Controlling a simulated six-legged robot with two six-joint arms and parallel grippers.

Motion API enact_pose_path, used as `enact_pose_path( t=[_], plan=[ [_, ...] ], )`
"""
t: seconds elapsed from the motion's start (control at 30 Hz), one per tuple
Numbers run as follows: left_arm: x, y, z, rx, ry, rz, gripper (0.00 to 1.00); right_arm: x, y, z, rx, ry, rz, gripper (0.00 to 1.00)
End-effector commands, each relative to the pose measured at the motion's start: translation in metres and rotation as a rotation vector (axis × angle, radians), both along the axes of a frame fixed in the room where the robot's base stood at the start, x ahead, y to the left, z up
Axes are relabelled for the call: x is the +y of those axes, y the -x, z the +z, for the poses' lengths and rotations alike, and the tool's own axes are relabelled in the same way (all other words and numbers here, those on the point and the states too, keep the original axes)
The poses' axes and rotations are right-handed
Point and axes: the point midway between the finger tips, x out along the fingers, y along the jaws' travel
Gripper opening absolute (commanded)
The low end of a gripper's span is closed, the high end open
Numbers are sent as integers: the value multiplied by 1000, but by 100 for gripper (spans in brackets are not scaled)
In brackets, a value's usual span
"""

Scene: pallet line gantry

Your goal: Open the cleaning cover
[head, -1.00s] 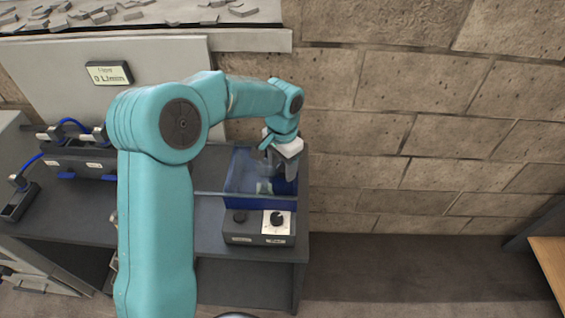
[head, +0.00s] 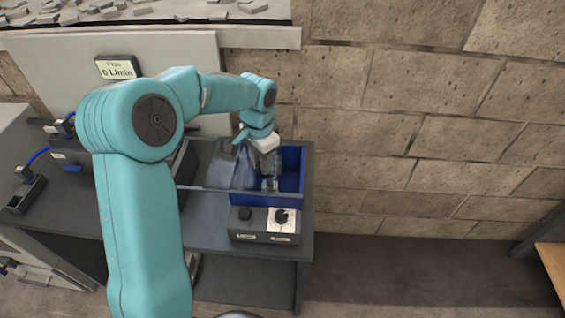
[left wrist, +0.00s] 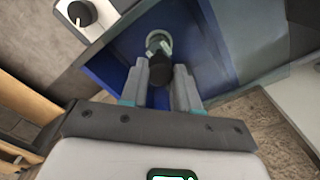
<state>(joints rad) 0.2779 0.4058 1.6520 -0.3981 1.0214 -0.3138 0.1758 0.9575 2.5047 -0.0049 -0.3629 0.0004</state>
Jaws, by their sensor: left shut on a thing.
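A clear, greyish sliding panel, which looks like the cleaning cover (head: 215,166), lies over the left part of a blue bin (head: 291,160) on the dark bench. The bin's right part is uncovered. The blue bin also shows in the left wrist view (left wrist: 104,58). My left gripper (head: 268,182) is down at the right end of the panel. In the left wrist view, its fingers (left wrist: 160,85) are shut on a dark knob (left wrist: 160,66). The knob's join to the panel is hidden. My right gripper is not in view.
A control box with two knobs (head: 264,226) stands in front of the bin. A flow display (head: 117,67) reading 0 L/min is on the panel behind. Fittings with blue hoses (head: 40,155) stand at the left. A stone wall (head: 430,120) is behind and right.

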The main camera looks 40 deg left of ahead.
Motion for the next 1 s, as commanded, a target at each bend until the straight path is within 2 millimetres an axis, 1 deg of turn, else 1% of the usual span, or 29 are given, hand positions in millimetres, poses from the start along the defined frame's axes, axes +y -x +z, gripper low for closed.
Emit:
enact_pose_path(
  t=[0.03, 0.2, 0.3, 0.4, 0.6, 0.97, 1.0],
  plan=[
    [13, 8, -2, -1, -1, 8, 0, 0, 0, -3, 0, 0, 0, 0],
    [48, 29, -2, -1, -1, 7, 0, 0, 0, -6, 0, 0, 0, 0],
    [64, 39, -2, -1, -2, 5, 0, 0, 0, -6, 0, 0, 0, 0],
    [76, 46, -2, 0, -1, 3, 0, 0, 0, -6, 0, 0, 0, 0],
    [88, 54, -2, -1, 0, 0, 0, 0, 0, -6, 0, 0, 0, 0],
    [89, 54, -2, 0, 0, -1, 0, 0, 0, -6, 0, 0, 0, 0],
    [89, 54, -2, 0, 0, -1, 44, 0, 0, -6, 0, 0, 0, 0]
  ],
)
